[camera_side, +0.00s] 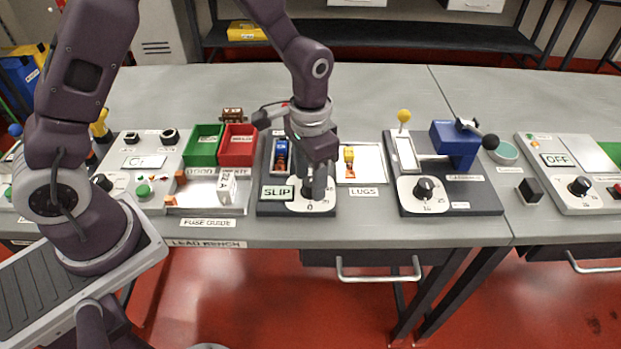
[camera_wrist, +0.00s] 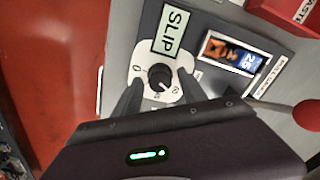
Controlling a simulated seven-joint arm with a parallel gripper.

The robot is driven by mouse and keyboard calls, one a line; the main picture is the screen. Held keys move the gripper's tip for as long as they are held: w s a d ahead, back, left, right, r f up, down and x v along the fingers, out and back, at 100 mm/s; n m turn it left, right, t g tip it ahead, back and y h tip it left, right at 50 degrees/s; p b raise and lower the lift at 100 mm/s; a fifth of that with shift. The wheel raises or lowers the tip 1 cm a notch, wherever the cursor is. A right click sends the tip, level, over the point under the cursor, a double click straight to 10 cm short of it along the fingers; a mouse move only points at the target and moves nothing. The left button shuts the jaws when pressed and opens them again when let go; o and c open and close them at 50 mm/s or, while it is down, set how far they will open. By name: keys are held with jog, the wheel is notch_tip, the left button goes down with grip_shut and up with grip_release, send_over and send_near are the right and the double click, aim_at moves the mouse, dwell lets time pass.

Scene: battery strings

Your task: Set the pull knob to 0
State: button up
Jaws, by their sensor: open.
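The pull knob (camera_wrist: 160,77) is a small round black knob on a white dial plate (camera_wrist: 143,62), in the middle of the wrist view. In the side view its plate (camera_side: 311,208), marked 0 at the front, shows below my fingers, which largely hide the knob. My gripper (camera_wrist: 161,88) is open, with one dark finger on each side of the knob. Whether the fingers touch it cannot be told. In the side view my gripper (camera_side: 316,185) points down over the plate. The knob's exact setting is too small to read.
A SLIP sign (camera_wrist: 171,30) and a window with a blue part (camera_wrist: 246,60) sit beside the dial. A lever with a red ball (camera_wrist: 308,114) stands near my gripper. Red and green bins (camera_side: 238,146) lie left; a LUGS tray (camera_side: 366,175) lies right.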

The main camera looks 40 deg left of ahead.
grip_shut()
jog(key=m, duration=0.9)
jog(key=shift+w, duration=0.1)
jog(key=m, duration=0.4)
jog(key=shift+m, duration=0.3)
jog(key=m, duration=1.6)
grip_release()
